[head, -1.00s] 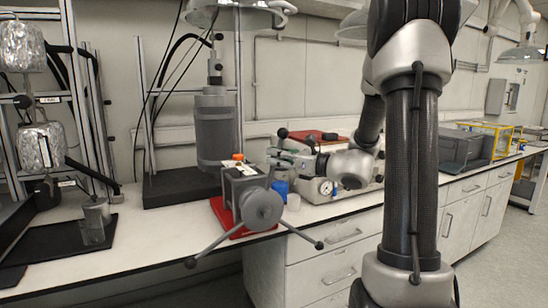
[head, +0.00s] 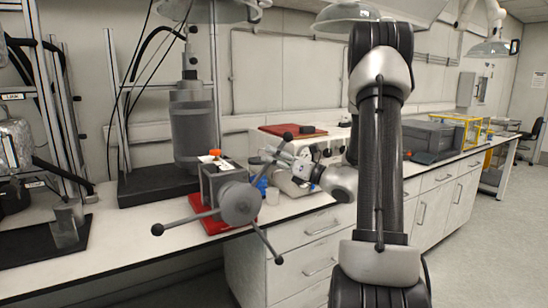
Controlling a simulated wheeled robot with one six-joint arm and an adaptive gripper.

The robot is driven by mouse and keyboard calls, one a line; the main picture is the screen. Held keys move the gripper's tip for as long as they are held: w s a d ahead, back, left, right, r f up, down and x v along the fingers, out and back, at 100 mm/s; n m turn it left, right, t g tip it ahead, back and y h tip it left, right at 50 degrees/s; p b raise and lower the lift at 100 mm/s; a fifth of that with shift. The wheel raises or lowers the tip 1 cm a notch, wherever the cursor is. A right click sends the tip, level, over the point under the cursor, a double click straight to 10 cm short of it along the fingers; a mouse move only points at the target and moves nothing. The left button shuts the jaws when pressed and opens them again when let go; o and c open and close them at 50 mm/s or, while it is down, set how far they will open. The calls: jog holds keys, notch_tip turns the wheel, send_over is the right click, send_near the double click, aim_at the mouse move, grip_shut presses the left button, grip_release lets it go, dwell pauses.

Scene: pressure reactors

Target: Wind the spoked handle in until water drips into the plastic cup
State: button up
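The spoked handle (head: 240,203) has a grey round hub and three visible spokes with dark knobs. One spoke points left, one down to the right and one up to the right. It sits on the front of a grey boxy device on a red base (head: 206,226). My gripper (head: 272,157) is behind the upper right spoke, close to it. I cannot tell whether it touches the spoke, or whether its fingers are open or shut. A small pale cup (head: 272,196) stands right of the hub, by a blue item. No water is visible.
A tall grey cylinder reactor (head: 192,135) stands on a black base behind the device. A white instrument with a red top (head: 292,129) is behind my gripper. Bare bench lies left of the red base.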

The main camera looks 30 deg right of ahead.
jog(key=v, duration=1.2)
jog(key=shift+f, duration=0.1)
dwell(0.4)
